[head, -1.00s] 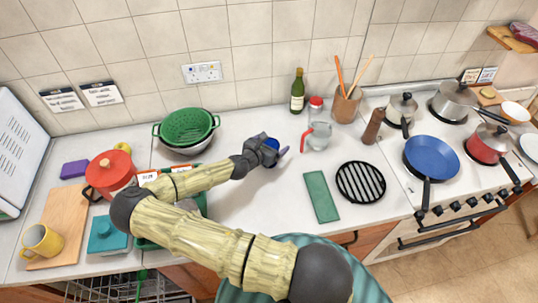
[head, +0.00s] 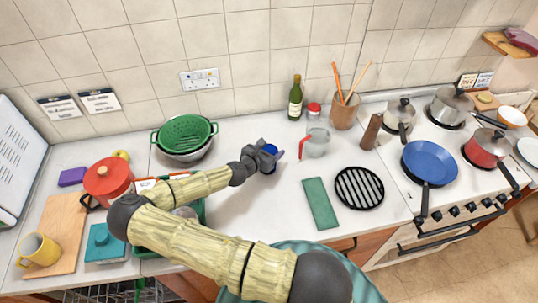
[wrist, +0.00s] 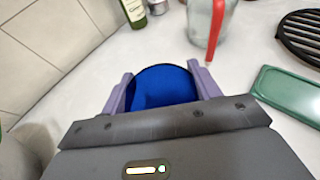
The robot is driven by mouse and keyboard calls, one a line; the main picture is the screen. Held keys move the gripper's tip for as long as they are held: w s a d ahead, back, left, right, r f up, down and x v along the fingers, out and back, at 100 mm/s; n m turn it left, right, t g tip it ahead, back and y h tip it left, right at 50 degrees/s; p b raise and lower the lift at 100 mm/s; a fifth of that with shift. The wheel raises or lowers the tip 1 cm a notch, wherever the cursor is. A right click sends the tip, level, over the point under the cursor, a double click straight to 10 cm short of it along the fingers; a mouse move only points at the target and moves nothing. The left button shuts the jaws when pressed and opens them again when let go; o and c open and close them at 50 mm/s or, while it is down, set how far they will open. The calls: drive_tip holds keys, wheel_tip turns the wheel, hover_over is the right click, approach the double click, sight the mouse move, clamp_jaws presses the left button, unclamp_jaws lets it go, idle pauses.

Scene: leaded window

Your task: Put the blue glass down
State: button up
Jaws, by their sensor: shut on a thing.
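The blue glass (wrist: 165,86) is between the two fingers of my gripper (wrist: 160,90) in the wrist view, with a finger on each side. In the head view the blue glass (head: 270,150) shows only partly, behind my gripper (head: 268,155). My gripper is shut on it over the white worktop (head: 255,200), left of the glass jug. Its lower part is hidden, so I cannot tell whether it touches the worktop.
A clear jug with a red handle (head: 315,143) stands close on the right. A green board (head: 320,204) and a black round grill (head: 359,188) lie front right. A green colander (head: 184,133) stands to the left. A bottle (head: 296,98) stands behind.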

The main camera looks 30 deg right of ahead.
wheel_tip(320, 180, up, 10)
drive_tip(key=b, duration=0.2)
idle(0.8)
